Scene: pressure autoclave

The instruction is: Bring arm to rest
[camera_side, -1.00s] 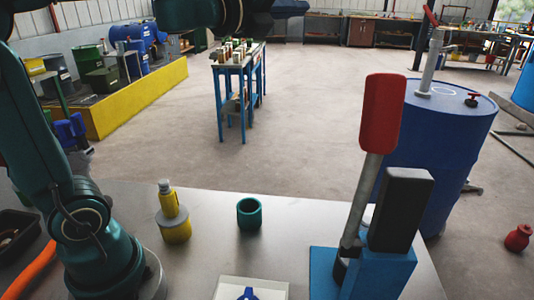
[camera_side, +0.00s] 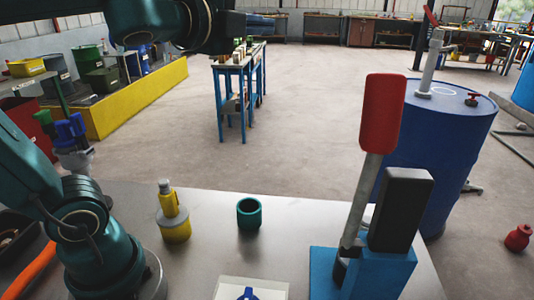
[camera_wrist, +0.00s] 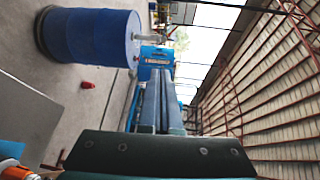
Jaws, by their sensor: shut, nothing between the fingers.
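My gripper (camera_wrist: 158,78) shows in the wrist view as two long blue-grey fingers lying side by side, shut with nothing between them. It points out over the open workshop, clear of any object. In the side view my wrist is high at the top of the picture, above the metal table (camera_side: 295,215). The fingertips cannot be made out there.
On the table are a yellow stepped part (camera_side: 173,220), a teal cup (camera_side: 249,214), a white tray (camera_side: 225,288) and a blue-based press (camera_side: 380,275) with a red-handled lever (camera_side: 380,112). A blue drum (camera_side: 440,150) stands behind.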

